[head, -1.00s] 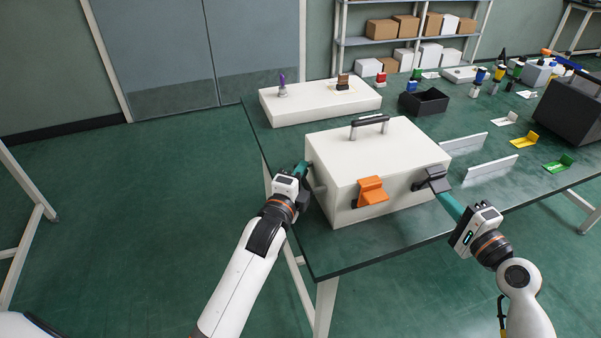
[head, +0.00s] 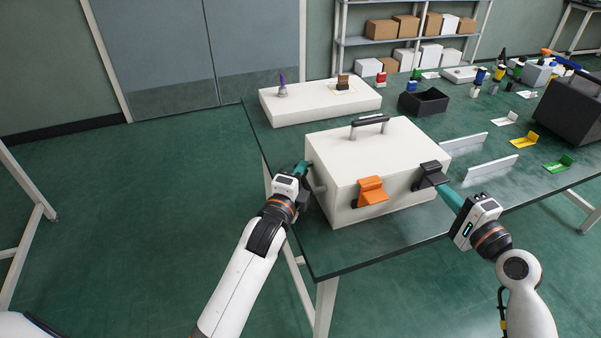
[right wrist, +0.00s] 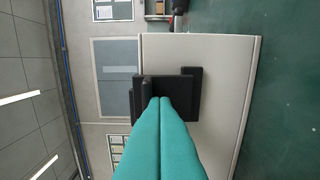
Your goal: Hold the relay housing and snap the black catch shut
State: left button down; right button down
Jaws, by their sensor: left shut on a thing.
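The relay housing is a white box (head: 335,201) with a top handle (head: 369,121), an orange catch (head: 371,191) and a black catch (head: 432,173) on its front face. My left gripper (head: 303,168) is shut on the housing at its left side; the exact hold is partly hidden. My right gripper (head: 443,188) is at the lower edge of the black catch, its teal fingers closed together. In the right wrist view the closed fingertips (right wrist: 160,101) lie against or just in front of the black catch (right wrist: 172,86). Whether the catch is latched I cannot tell.
A white panel (head: 318,108) with a purple-topped part lies behind the housing. Two pale upright strips (head: 490,167) stand to the right. A black open tray (head: 424,102) and coloured brackets (head: 523,141) are farther back. The table's front edge runs close below the housing.

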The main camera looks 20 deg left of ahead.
pick_arm(q)
jog(key=shift+f, duration=0.15)
pick_arm(e)
jog(key=shift+f, duration=0.1)
jog(key=shift+s+d+f, duration=0.3)
jog(key=shift+f, duration=0.15)
jog(key=v, duration=0.6)
jog(key=shift+s+d, duration=0.1)
pick_arm(q)
grip_release()
dwell(0.4)
